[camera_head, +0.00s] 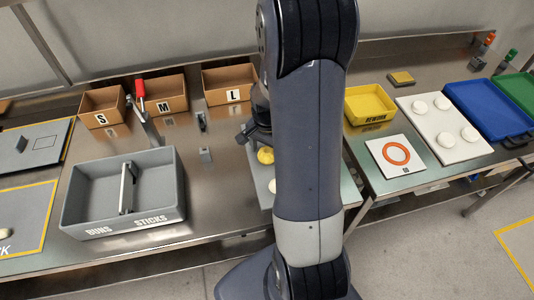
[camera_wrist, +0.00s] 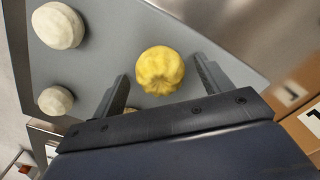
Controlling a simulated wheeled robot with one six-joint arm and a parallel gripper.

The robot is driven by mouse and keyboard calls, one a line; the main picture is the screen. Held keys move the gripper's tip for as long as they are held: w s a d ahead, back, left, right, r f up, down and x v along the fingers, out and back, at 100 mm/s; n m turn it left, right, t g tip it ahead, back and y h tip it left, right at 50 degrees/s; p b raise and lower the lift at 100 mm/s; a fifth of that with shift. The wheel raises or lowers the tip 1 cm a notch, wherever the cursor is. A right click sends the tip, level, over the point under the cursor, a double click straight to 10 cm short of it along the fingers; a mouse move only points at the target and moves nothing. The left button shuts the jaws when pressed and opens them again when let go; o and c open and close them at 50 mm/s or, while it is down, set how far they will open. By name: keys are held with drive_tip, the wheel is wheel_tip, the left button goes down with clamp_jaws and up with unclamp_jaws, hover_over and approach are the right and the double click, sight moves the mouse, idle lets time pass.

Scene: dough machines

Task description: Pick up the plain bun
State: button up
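A ridged yellow bun (camera_wrist: 160,70) lies on a grey-green board (camera_wrist: 110,40) in the wrist view. Two smooth whitish buns, a larger one (camera_wrist: 58,26) and a smaller one (camera_wrist: 55,100), lie to its left. I cannot tell for sure which is the plain bun. My gripper (camera_wrist: 161,72) is open, with a finger on each side of the yellow bun and gaps showing. A small brownish thing shows partly behind the left finger. In the head view the yellow bun (camera_head: 265,156) is just below my gripper (camera_head: 258,138), and my arm hides much of the board.
A grey divided bin (camera_head: 75,200) marked BUNS and STICKS stands left. Boxes S (camera_head: 100,122), M (camera_head: 165,104) and L (camera_head: 234,98) stand at the back. Right are a yellow REWORK tray (camera_head: 371,117), a ring-marked plate (camera_head: 378,158) and a white board (camera_head: 444,146) with several pale buns.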

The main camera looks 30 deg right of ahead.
drive_tip(key=c, duration=1.1)
drive_tip(key=shift+o, duration=0.2)
